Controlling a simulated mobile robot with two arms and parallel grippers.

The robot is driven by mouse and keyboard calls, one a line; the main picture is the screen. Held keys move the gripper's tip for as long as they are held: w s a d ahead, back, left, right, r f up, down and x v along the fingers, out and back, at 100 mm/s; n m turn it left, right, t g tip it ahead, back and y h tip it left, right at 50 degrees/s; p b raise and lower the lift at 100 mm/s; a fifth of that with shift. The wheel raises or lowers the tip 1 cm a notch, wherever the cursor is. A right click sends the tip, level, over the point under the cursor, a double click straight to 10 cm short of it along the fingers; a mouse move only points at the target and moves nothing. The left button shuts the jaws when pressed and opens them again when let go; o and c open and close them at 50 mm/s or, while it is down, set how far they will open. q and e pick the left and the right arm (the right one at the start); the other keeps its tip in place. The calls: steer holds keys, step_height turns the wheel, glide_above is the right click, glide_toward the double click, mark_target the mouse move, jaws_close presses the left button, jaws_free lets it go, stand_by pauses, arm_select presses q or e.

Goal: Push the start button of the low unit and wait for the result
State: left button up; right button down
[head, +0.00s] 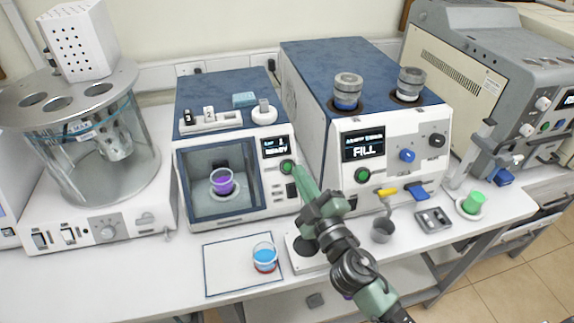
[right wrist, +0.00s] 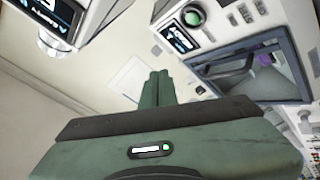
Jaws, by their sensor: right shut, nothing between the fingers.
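The low unit (head: 228,142) has a dark blue top, a front window and a small display (head: 276,147) whose lower line appears to read "READY". Its green start button (head: 287,167) is right of the window; the button also shows in the right wrist view (right wrist: 192,18). A cup of purple liquid (head: 222,184) stands inside the window. My right gripper (head: 299,171) is shut and empty, its tips just right of the button in the head view. The right wrist view shows the closed fingers (right wrist: 158,84); contact with the button cannot be told. My left gripper is not in view.
A taller unit (head: 320,72) with a "FILL" display stands close on the right, with two metal-lidded jars on top. A beaker of blue liquid (head: 265,257) stands on a white mat (head: 225,275) in front. A glass bath (head: 100,150) stands at left.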

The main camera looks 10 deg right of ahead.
mark_target(288, 167)
steer(key=w+f+b, duration=0.1)
steer(key=w, duration=0.1)
steer(key=w+f+b, duration=0.3)
steer(key=w+f, duration=0.1)
steer(key=w, duration=0.1)
steer(key=shift+f, duration=0.15)
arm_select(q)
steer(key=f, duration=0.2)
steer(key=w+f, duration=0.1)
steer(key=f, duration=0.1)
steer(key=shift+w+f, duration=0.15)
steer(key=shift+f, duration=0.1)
arm_select(e)
steer(key=shift+w+f, duration=0.1)
steer(key=shift+w, duration=0.05)
arm_select(q)
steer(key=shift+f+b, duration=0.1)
steer(key=shift+b, duration=0.25)
stand_by(1.0)
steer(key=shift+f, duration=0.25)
arm_select(e)
steer(key=shift+w+f, duration=0.2)
steer(key=shift+w, duration=0.15)
